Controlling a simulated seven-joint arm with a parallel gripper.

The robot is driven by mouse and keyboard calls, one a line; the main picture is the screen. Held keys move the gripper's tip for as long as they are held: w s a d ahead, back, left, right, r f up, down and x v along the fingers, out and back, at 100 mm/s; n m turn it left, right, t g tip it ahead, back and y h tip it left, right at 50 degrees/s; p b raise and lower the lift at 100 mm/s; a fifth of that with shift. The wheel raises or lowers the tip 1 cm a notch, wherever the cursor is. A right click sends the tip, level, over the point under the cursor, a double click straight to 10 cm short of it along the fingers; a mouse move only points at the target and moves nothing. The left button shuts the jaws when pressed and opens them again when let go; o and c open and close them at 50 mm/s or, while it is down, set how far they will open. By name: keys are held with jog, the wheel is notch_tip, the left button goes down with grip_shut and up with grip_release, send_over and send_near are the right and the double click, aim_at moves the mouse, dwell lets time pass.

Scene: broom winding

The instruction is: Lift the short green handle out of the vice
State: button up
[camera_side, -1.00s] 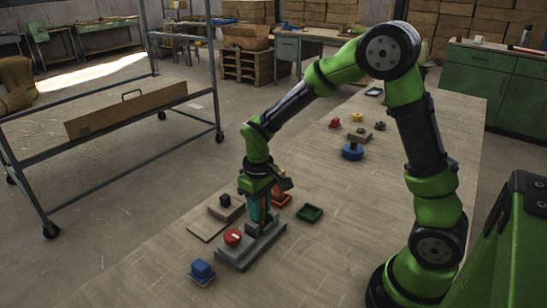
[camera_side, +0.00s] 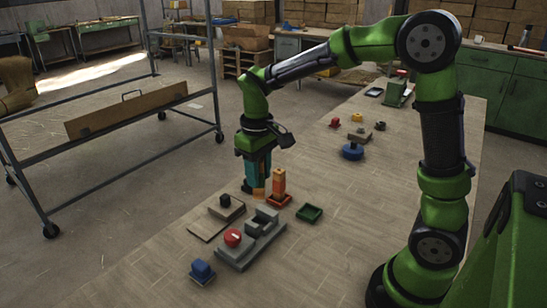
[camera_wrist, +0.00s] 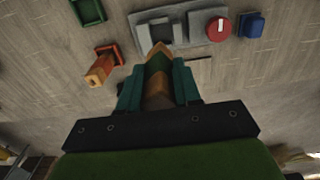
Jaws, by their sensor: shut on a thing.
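My gripper (camera_side: 257,180) is shut on the short green handle, a wooden piece with a green band that shows between the teal fingers in the wrist view (camera_wrist: 157,68). In the side view the fingers hide most of it. The handle hangs above the table, clear of the grey vice (camera_side: 238,256). The vice has a red round knob (camera_side: 233,237) and shows empty jaws in the side view. The vice also shows at the top of the wrist view (camera_wrist: 196,37).
An orange handle (camera_side: 279,180) stands in a red tray close to the right of my gripper. An empty green tray (camera_side: 309,213) lies further right. A blue block (camera_side: 202,269) sits in front, and a dark knob on a wooden block (camera_side: 226,208) sits left of the vice.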

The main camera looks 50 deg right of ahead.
notch_tip(320, 180, up, 14)
jog(key=shift+r, duration=0.15)
dwell(1.1)
